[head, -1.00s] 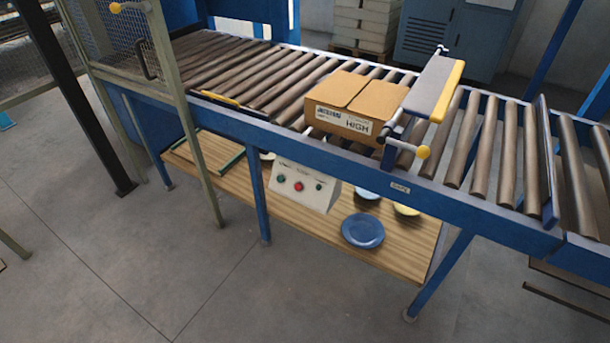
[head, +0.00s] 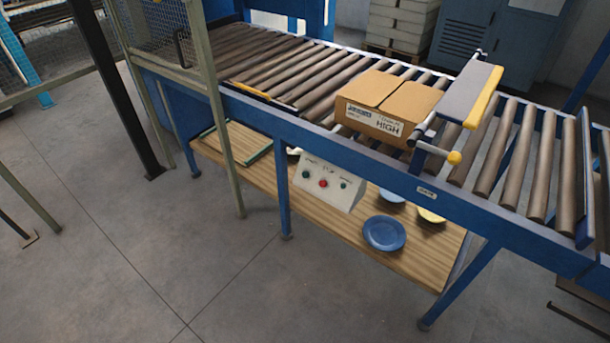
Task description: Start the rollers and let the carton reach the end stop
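A closed brown carton (head: 388,100) marked HIGH rests on the roller conveyor (head: 300,62). Its right side is beside a swing gate (head: 470,92), a grey bar with a yellow edge and a yellow-knobbed handle across the rollers. A blue upright plate (head: 586,178) crosses the conveyor farther right and looks like the end stop. A pale control box (head: 328,184) with a red button (head: 323,184) between two dark green ones hangs below the front rail. Neither of my grippers shows in the head view.
A wooden shelf (head: 410,262) under the conveyor holds a blue plate (head: 384,233), a yellow plate (head: 430,216) and other dishes. A mesh guard with a post (head: 222,130) stands at the left. Grey floor (head: 250,290) in front is clear.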

